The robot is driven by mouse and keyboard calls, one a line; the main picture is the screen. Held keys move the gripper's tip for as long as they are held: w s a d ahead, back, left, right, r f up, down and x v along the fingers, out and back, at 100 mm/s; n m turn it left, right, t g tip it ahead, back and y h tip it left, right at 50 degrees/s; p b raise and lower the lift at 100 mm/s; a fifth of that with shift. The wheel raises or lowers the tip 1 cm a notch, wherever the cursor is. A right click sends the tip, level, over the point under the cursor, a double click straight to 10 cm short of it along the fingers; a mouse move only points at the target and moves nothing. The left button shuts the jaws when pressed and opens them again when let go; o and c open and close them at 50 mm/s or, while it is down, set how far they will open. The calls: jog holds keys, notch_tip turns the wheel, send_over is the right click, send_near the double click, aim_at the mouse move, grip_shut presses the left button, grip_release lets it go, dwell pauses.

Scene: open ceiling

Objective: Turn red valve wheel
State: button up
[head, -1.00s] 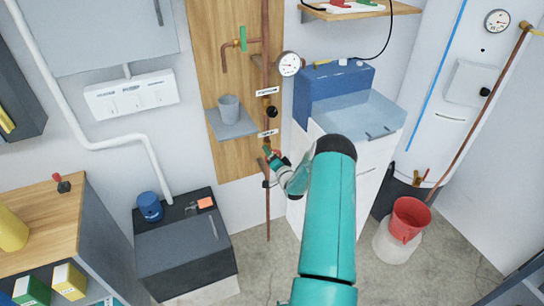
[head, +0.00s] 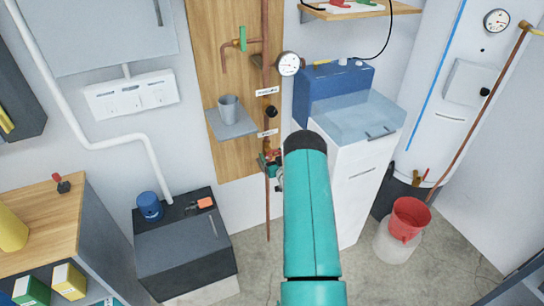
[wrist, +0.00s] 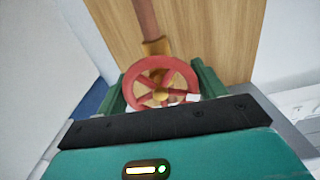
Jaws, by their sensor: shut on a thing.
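The red valve wheel (wrist: 147,86) is a round, spoked handwheel on a copper pipe, close in front of my gripper in the wrist view. My gripper (wrist: 160,88) has its two green fingers on either side of the wheel and is shut on it. In the head view the wheel (head: 272,155) is small, low on the copper pipe (head: 267,205) in front of the wooden board. My gripper (head: 270,162) is at the wheel there, and my arm partly hides it.
A pressure gauge (head: 289,64) and a grey shelf (head: 232,123) with a cup sit above the wheel. A white cabinet with a blue sink (head: 368,112) stands close on the right. A dark box (head: 185,245) is at the lower left.

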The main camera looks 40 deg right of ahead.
jog(key=n, duration=0.4)
jog(key=shift+n, duration=0.3)
jog(key=n, duration=0.5)
jog(key=shift+n, duration=0.3)
jog(key=n, duration=2.5)
jog(key=shift+r+n, duration=0.1)
jog(key=shift+n, duration=2.3)
